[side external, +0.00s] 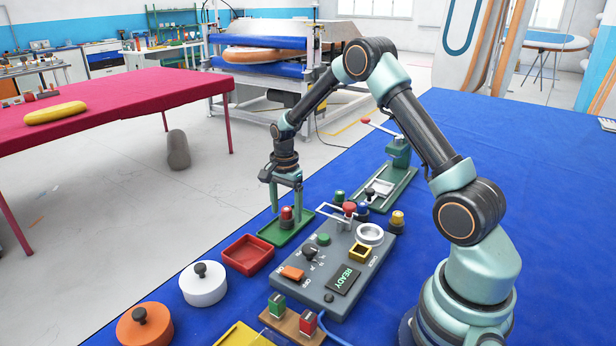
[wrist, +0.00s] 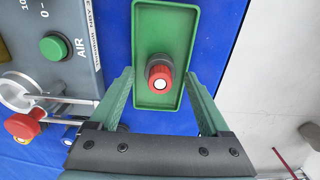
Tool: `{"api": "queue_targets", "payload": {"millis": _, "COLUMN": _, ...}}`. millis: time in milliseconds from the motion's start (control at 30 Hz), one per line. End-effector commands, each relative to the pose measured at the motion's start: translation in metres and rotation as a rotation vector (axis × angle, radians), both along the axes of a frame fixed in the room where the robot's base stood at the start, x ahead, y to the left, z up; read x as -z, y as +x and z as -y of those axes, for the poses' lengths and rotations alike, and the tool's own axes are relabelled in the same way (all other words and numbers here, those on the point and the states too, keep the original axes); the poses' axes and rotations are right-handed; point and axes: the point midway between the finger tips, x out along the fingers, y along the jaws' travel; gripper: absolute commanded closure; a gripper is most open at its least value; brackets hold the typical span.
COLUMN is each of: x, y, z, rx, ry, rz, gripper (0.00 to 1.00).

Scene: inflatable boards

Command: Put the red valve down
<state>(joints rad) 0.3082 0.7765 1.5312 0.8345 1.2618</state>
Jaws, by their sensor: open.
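The red valve (side external: 287,213) has a red cap on a dark base and stands upright in the green tray (side external: 270,238). In the wrist view the red valve (wrist: 160,73) is seen from above, inside the green tray (wrist: 165,18) and near its middle. My gripper (side external: 287,200) is low over the tray. Its fingers are spread, one on each side of the valve. In the wrist view my gripper (wrist: 160,88) shows clear gaps between both fingers and the valve. The valve's underside is hidden.
A grey control box (side external: 325,255) with a READY display stands right of the tray. A red tray (side external: 248,255) is to its left, near a white lidded pot (side external: 203,284). Several small valves, including a yellow one (side external: 397,220), stand behind the box.

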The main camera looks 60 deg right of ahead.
Motion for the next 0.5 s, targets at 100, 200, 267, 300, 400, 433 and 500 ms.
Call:
{"api": "queue_targets", "payload": {"millis": 100, "x": -0.018, "y": 0.001, "z": 0.000, "rx": 0.000, "ry": -0.002, "rz": 0.005, "gripper": 0.19}}
{"api": "queue_targets", "payload": {"millis": 200, "x": -0.039, "y": 0.002, "z": 0.001, "rx": 0.000, "ry": -0.002, "rz": 0.007, "gripper": 0.19}}
{"api": "queue_targets", "payload": {"millis": 267, "x": -0.052, "y": 0.001, "z": 0.000, "rx": 0.000, "ry": -0.002, "rz": 0.007, "gripper": 0.19}}
{"api": "queue_targets", "payload": {"millis": 300, "x": -0.060, "y": 0.001, "z": 0.000, "rx": 0.000, "ry": -0.002, "rz": 0.006, "gripper": 0.19}}
{"api": "queue_targets", "payload": {"millis": 400, "x": -0.080, "y": 0.001, "z": 0.000, "rx": 0.000, "ry": -0.002, "rz": 0.006, "gripper": 0.19}}
{"api": "queue_targets", "payload": {"millis": 433, "x": -0.085, "y": 0.001, "z": 0.000, "rx": 0.000, "ry": -0.002, "rz": 0.006, "gripper": 0.19}}
{"api": "queue_targets", "payload": {"millis": 500, "x": -0.096, "y": 0.001, "z": 0.000, "rx": 0.000, "ry": -0.001, "rz": 0.004, "gripper": 0.19}}
